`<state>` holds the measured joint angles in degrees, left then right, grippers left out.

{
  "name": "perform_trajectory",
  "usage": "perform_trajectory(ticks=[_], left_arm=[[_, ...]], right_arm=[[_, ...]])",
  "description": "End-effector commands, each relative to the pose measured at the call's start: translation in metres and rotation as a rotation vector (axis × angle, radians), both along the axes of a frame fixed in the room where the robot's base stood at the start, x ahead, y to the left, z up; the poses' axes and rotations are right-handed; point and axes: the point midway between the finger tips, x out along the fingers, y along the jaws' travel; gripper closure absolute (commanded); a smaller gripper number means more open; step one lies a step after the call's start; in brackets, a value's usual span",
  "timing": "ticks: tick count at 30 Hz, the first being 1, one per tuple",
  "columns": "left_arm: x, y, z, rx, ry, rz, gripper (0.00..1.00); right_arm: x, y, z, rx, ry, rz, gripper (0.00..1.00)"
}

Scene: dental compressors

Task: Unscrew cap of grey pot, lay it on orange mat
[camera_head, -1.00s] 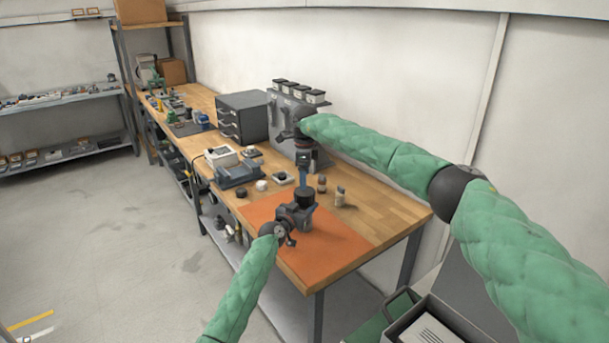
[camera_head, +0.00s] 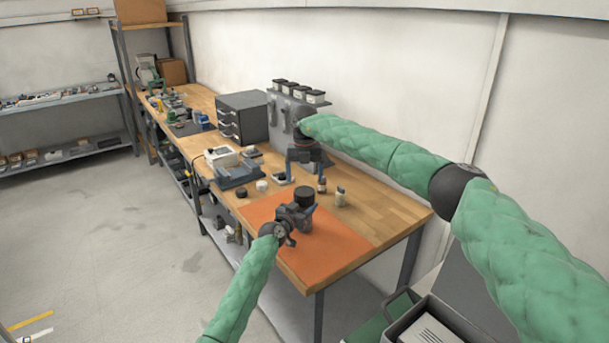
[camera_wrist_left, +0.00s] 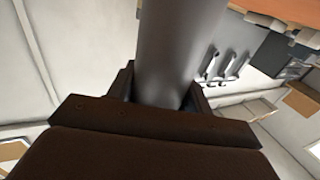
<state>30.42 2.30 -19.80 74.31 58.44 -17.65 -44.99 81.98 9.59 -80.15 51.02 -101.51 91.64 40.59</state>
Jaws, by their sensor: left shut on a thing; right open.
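The grey pot is a grey cylinder (camera_wrist_left: 175,50) between the jaws of my left gripper (camera_wrist_left: 165,105) in the left wrist view. In the head view my left gripper (camera_head: 299,213) holds it above the orange mat (camera_head: 335,240), and the gripper hides most of its body. A dark cap (camera_head: 304,192) shows on top of the pot. My right gripper (camera_head: 305,172) is open and empty above the cap, pointing down and apart from it.
Two small bottles, one (camera_head: 322,185) and another (camera_head: 341,197), stand right of the pot. A grey drawer cabinet (camera_head: 243,117) and a grey-blue device (camera_head: 236,173) stand farther back on the workbench. The mat's front and right parts are clear.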

Motion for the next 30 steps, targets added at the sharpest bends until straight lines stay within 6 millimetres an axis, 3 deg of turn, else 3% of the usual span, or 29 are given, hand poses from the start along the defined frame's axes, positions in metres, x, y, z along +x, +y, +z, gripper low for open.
perform_trajectory(ticks=[21, 30], left_arm=[[0.0001, 0.0006, -0.0004, 0.000, 0.000, 0.001, 1.00], [0.0001, 0.0006, -0.0004, 0.000, 0.000, 0.001, 1.00]], right_arm=[[0.0002, -0.0001, 0.0003, -0.001, -0.001, -1.040, 0.17], [0.0002, -0.0001, 0.0003, -0.002, -0.001, -1.301, 0.17]])
